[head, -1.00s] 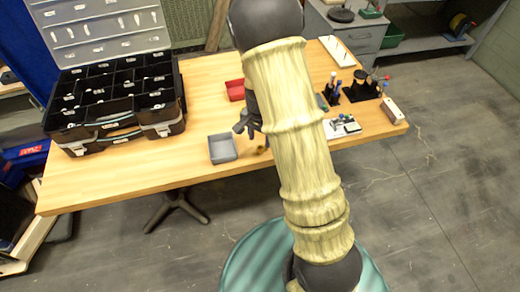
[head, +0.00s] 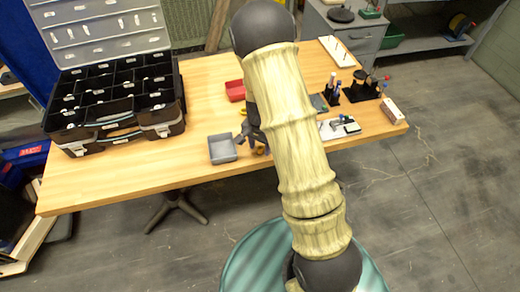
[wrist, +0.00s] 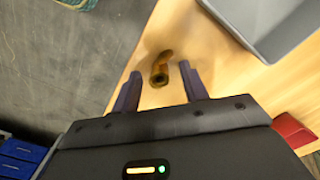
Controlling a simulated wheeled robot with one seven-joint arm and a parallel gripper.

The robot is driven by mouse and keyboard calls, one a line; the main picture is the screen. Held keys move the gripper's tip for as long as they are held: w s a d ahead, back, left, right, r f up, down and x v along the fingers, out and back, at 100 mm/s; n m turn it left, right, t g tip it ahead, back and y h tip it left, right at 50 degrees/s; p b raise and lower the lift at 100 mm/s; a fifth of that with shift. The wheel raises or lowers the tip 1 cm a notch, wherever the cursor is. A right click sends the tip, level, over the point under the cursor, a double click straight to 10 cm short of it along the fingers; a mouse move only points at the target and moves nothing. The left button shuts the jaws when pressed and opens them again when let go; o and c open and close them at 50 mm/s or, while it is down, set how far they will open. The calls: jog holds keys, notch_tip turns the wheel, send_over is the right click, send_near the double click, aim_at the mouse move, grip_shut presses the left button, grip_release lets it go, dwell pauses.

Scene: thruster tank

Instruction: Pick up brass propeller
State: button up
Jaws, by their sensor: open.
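The brass propeller (wrist: 160,70) lies on the wooden table near its edge, a small brownish-gold piece in the wrist view. In the head view only a bit of gold (head: 261,150) shows beside my gripper (head: 250,141), partly hidden by my arm. In the wrist view my gripper (wrist: 160,88) is open, with its two dark fingers on either side of the propeller in the picture. Nothing is held. I cannot tell how high the fingertips are above the table.
A grey tray (head: 222,149) is close by on the left. A red bin (head: 235,91) stands farther back. An open black organizer case (head: 115,110) fills the table's left end. Tools and a white board (head: 332,130) lie to the right of my arm.

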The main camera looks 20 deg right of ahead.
grip_shut()
dwell(0.3)
notch_tip(320, 180, up, 10)
dwell(0.5)
dwell(0.4)
jog(key=f+n, duration=0.2)
jog(key=n, duration=0.1)
jog(key=w+f+n, duration=0.1)
jog(key=f+n, duration=0.2)
jog(key=w+f+n, duration=0.1)
jog(key=f+n, duration=0.1)
jog(key=n, duration=0.1)
jog(key=shift+f, duration=0.2)
